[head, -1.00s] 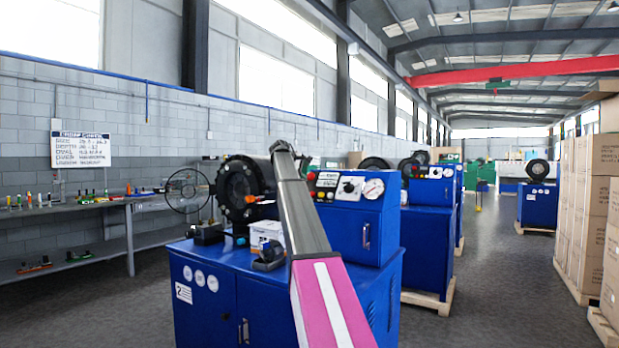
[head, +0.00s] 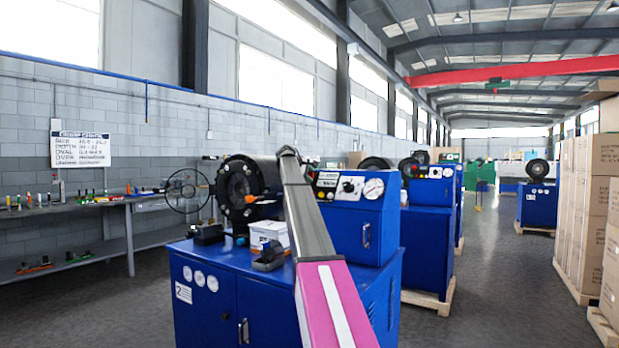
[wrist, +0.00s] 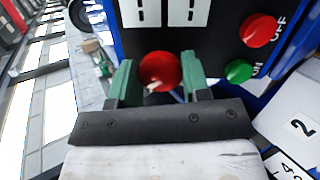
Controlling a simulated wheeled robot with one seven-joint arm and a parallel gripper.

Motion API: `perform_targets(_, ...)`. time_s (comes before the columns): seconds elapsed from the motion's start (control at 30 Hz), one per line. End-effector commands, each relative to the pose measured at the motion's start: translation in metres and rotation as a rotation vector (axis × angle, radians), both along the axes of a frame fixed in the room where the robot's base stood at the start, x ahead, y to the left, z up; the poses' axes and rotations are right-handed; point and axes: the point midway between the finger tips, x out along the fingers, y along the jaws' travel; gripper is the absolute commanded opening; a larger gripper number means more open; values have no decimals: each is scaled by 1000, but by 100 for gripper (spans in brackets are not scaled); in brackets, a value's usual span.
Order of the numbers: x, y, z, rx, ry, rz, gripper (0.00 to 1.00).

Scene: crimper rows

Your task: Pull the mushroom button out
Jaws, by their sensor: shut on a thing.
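The red mushroom button (wrist: 160,71) is in the upper middle of the wrist view, in front of the machine's black panel. My gripper (wrist: 158,80) has its two green fingers on either side of the button, shut on it. The button's stem and its seat in the panel are hidden. In the head view, my arm crosses in front of the blue machine's control box (head: 353,222). My fingers cannot be made out there.
A red OFF button (wrist: 258,30) and a green ON button (wrist: 238,71) sit right of my fingers. White label plates (wrist: 188,12) are above. In the head view, a dial gauge (head: 373,188), a black crimper head (head: 240,189) and a white box (head: 268,234) are near my arm.

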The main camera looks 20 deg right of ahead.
Motion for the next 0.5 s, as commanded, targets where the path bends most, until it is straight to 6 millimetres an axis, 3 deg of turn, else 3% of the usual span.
perform_targets(0.27, -4, 5, 4, 0, 0, 1, 1)
perform_targets(0.3, -4, 5, 4, 0, 0, 1, 53)
perform_targets(0.37, -4, 5, 4, 0, 0, 1, 70)
perform_targets(0.5, -3, 5, 3, 0, 0, 0, 70)
